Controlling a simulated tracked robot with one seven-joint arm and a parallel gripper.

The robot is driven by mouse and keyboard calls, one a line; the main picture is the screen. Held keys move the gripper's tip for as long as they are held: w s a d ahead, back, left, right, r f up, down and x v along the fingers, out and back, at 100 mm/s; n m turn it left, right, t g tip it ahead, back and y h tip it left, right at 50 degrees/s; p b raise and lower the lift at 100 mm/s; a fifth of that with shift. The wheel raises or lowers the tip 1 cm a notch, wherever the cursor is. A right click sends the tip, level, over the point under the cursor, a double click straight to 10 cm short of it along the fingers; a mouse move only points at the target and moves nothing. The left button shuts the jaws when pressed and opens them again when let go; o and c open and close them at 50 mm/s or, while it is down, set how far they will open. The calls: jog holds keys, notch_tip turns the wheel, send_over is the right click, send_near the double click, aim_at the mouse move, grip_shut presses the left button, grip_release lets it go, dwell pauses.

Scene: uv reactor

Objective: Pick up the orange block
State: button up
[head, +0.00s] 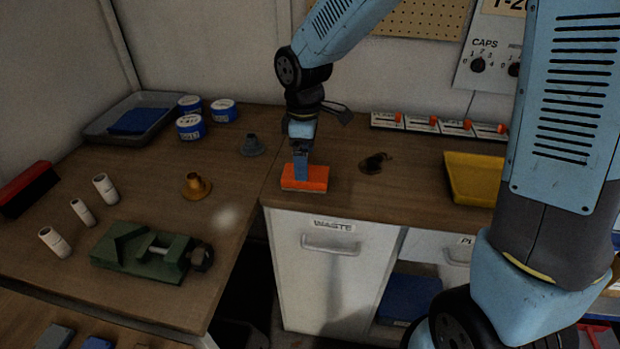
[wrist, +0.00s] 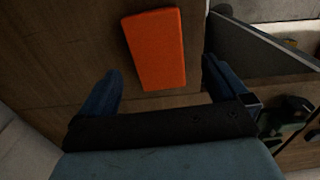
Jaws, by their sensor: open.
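The orange block (head: 313,184) lies flat on the wooden counter near its front edge, above the drawer labelled WASTE. My gripper (head: 302,168) points down at the block and covers part of it in the head view. In the wrist view the block (wrist: 156,45) shows as a long rectangle, with clear gaps to both blue fingers. My gripper (wrist: 161,70) is open and empty there, with one finger to each side of the block's near end. I cannot tell how far the fingertips are above the counter.
A dark round item (head: 374,163) and a yellow tray (head: 474,178) are to the right. A grey funnel-shaped piece (head: 252,146), a brass one (head: 196,187) and a green vise (head: 148,253) are to the left. Switch boxes (head: 438,125) line the back.

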jog(key=shift+w+f, duration=0.1)
jog(key=shift+f, duration=2.75)
jog(key=c, duration=1.1)
